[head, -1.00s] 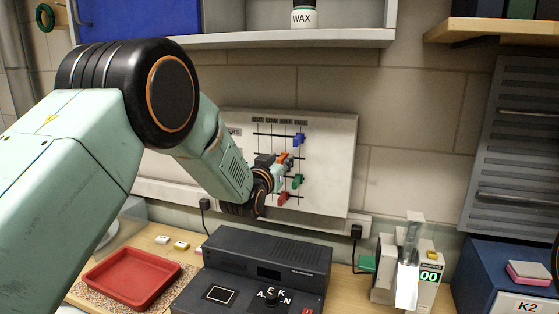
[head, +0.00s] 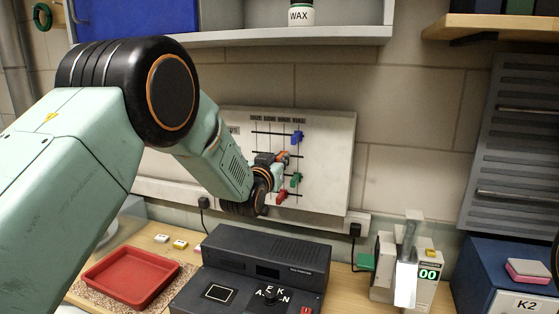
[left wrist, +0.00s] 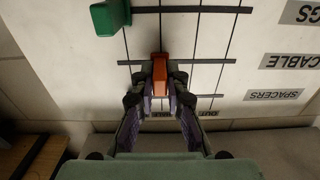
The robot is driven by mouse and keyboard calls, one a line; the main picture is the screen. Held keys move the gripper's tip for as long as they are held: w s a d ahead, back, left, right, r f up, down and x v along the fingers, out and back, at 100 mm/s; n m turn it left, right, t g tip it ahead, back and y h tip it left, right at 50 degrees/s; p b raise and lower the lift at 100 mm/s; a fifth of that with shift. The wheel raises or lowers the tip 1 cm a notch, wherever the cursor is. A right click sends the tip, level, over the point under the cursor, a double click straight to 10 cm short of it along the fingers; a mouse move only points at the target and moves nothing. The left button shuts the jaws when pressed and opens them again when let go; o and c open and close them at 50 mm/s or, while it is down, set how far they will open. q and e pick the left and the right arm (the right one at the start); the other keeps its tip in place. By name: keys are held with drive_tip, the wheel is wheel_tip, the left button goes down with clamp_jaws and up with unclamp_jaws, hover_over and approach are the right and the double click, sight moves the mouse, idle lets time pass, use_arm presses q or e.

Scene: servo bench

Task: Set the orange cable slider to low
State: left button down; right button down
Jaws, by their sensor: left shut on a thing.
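The orange cable slider (head: 285,155) is on the second track of the white wall board (head: 335,165). My left gripper (head: 276,163) is shut on it from the left. In the left wrist view the slider (left wrist: 160,73) is between the two fingertips (left wrist: 160,85), on the track in line with the CABLE label (left wrist: 292,61). It is near a middle vertical line; its base is partly hidden, and the column label below is too small to read surely. My right gripper is not in view.
A blue slider (head: 297,137) is above the orange one; a green slider (head: 296,179) and a red slider (head: 282,196) are below. A dark console (head: 265,250), a red tray (head: 132,275) and a device with a green display (head: 428,274) stand on the bench. A shelf (head: 345,36) hangs above.

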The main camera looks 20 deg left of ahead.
use_arm(q)
drive_tip(key=shift+d, duration=0.15)
drive_tip(key=a, duration=0.4)
drive_tip(key=shift+a+f+b, duration=0.1)
drive_tip(key=shift+a+b, duration=0.05)
drive_tip(key=shift+b, duration=0.25)
drive_tip(key=c, duration=1.4)
unclamp_jaws()
drive_tip(key=shift+a, duration=0.1)
drive_tip(key=shift+o, duration=0.2)
drive_tip(key=shift+s, duration=0.1)
drive_tip(key=s, duration=1.2)
drive_tip(key=shift+a, duration=0.15)
